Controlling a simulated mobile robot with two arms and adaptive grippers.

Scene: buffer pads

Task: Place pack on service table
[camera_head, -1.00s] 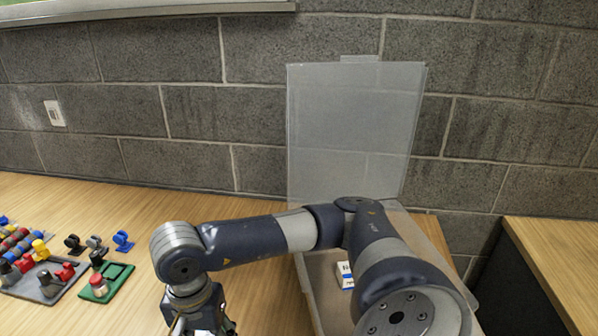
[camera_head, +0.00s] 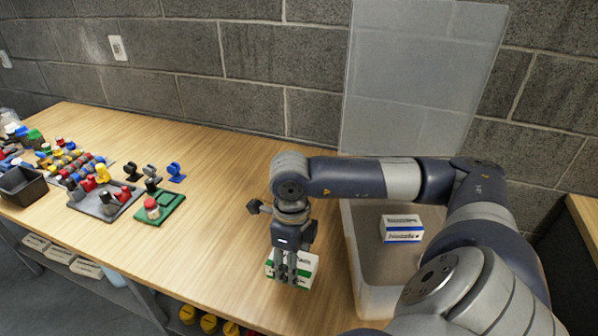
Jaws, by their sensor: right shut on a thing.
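My right gripper (camera_head: 285,275) points down over the wooden table (camera_head: 225,215), to the left of an open bin. It is shut on a white and green pack (camera_head: 306,268), whose front is partly hidden by the fingers. The pack is at or just above the tabletop; I cannot tell if it touches. A second pack, white and blue (camera_head: 402,230), lies inside the translucent bin (camera_head: 358,250). My left gripper is out of view.
The bin's clear lid (camera_head: 420,75) stands open against the block wall. A green tray (camera_head: 160,208) and a grey tray (camera_head: 105,203) with small coloured parts lie to the left. A dark box (camera_head: 22,186) is farther left. The tabletop between trays and bin is mostly clear.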

